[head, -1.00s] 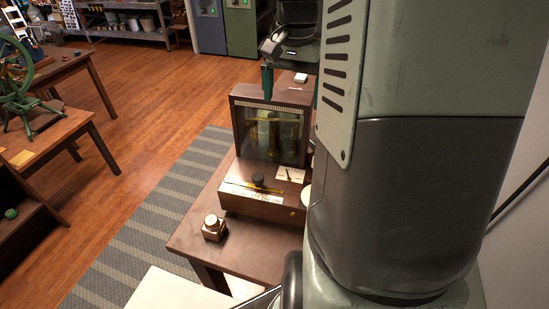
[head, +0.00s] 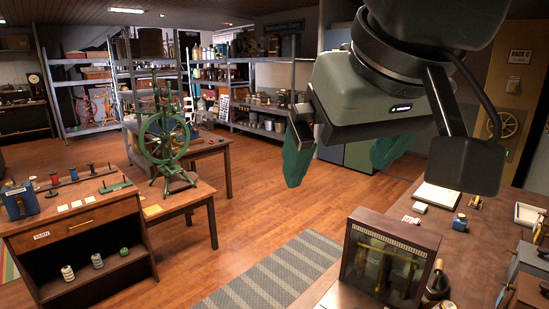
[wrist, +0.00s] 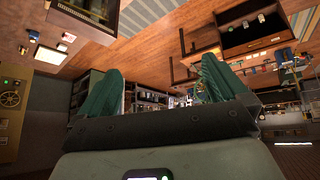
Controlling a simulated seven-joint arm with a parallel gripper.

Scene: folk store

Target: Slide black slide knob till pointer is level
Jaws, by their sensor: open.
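My gripper (head: 342,155) is open and empty, raised in the air with its two green fingers apart and pointing down. The fingers also show in the wrist view (wrist: 160,85), with nothing between them. A glass-fronted wooden case (head: 352,240) with brass parts inside stands on the table at the lower right, below my gripper and well apart from it. The brass parts are too small and dim to read a pointer.
The wooden table (head: 490,225) carries a paper pad (head: 438,196), a small blue-labelled jar (head: 460,222) and other small items. A green spinning wheel (head: 165,150) and a drawer cabinet (head: 80,235) stand left. Wooden floor (head: 250,225) lies open between.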

